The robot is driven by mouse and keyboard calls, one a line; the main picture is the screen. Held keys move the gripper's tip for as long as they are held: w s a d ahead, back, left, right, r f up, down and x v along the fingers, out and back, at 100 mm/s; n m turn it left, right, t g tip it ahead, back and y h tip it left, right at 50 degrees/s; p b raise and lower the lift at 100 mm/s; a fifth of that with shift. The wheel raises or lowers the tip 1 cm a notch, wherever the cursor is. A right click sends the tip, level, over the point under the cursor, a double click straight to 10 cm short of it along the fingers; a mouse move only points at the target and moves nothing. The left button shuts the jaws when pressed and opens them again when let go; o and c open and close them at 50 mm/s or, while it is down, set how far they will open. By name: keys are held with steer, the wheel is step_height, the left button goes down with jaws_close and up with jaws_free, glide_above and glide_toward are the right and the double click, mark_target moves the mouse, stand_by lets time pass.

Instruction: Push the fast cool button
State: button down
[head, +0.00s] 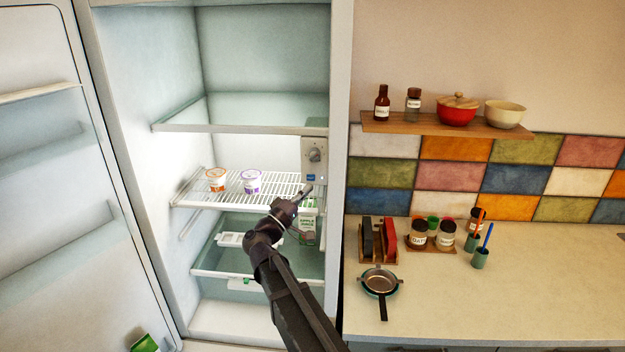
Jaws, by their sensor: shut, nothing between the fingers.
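The fridge stands open with a small control panel (314,158) on the right inner wall. The panel has a round dial (315,155). A small blue button or label (311,177) is below the dial; its lettering is too small to read. My gripper (307,190) is shut and empty, its tip just below the blue patch. I cannot tell whether the tip touches the panel.
A wire shelf (225,190) holds an orange-marked cup (216,179) and a purple-marked cup (251,181). A green and white carton (308,222) stands behind my gripper. The open fridge door (45,200) is at left; a counter (540,300) is at right.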

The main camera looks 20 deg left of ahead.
steer(key=shift+s+d, duration=0.15)
steer(key=shift+s, duration=0.5)
steer(key=shift+s+d, duration=0.15)
steer(key=shift+s, duration=0.45)
steer(key=shift+s+f, duration=0.1)
stand_by(0.6)
